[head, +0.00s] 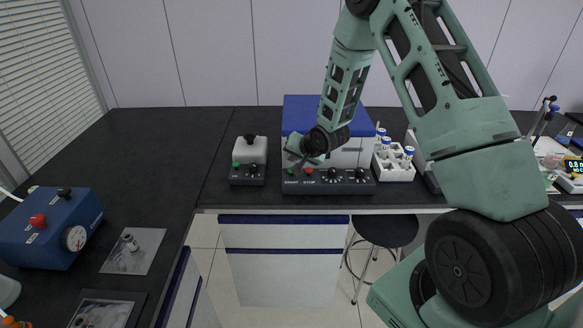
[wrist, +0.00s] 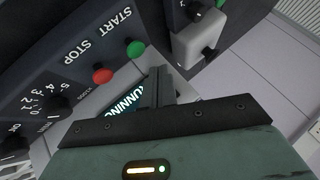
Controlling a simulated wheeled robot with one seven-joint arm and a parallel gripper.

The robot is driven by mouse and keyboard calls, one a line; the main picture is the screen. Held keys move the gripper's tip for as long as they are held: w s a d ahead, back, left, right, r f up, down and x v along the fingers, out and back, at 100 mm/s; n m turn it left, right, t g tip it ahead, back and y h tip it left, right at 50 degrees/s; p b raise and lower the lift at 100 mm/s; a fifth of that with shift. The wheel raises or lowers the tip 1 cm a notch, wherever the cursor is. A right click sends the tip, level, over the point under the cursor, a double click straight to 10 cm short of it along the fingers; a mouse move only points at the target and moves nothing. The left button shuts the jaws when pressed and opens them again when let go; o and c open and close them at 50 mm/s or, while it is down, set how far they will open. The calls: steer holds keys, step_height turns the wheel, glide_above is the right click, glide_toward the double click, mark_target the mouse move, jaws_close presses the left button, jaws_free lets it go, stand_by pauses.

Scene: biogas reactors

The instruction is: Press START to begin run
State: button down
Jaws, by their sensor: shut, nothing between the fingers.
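The control box (head: 325,188) stands at the front edge of the dark bench, with START and STOP labels and several dark knobs on its front. In the wrist view, the green START button (wrist: 135,48) and red STOP button (wrist: 102,75) are clear. A lit display (wrist: 126,104) beside them shows letters ending in "UNNING", the rest hidden by my gripper. My gripper (wrist: 162,84) is shut and empty. Its fingertips are close to the START button; a gap shows between them in the wrist view. In the head view my gripper (head: 293,155) is just above the START end.
A smaller unit with a white container (head: 249,150) stands left of the control box. A white rack with blue-capped vials (head: 393,162) stands right. A blue gauge box (head: 48,228) sits on the left bench. A stool (head: 388,231) stands under the bench.

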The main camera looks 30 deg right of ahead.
step_height(320, 180, up, 3)
steer(key=shift+r+p, duration=0.2)
steer(key=shift+p, duration=0.75)
steer(key=s+a+r+n+g+y+b, duration=0.1)
steer(key=s+a+r+n, duration=0.2)
steer(key=a, duration=0.4)
steer(key=s+a+r+n+g, duration=0.2)
steer(key=s+a, duration=0.2)
steer(key=a, duration=0.3)
steer(key=s+a+r+n+g+y+b, duration=0.1)
steer(key=s+a+r+n, duration=0.2)
steer(key=a, duration=0.4)
steer(key=s+a+r+n+g, duration=0.1)
steer(key=s+a+n, duration=0.1)
steer(key=s, duration=0.7)
steer(key=s+a+r+n+g+h, duration=0.1)
steer(key=s+a+r+n+g, duration=0.1)
steer(key=s, duration=0.7)
steer(key=s+a+r+n+g+b, duration=0.1)
steer(key=s+a+n+g, duration=0.1)
steer(key=s, duration=0.8)
steer(key=shift+a+r+n+h, duration=0.35)
steer(key=shift+a+n, duration=0.55)
steer(key=shift+n, duration=0.3)
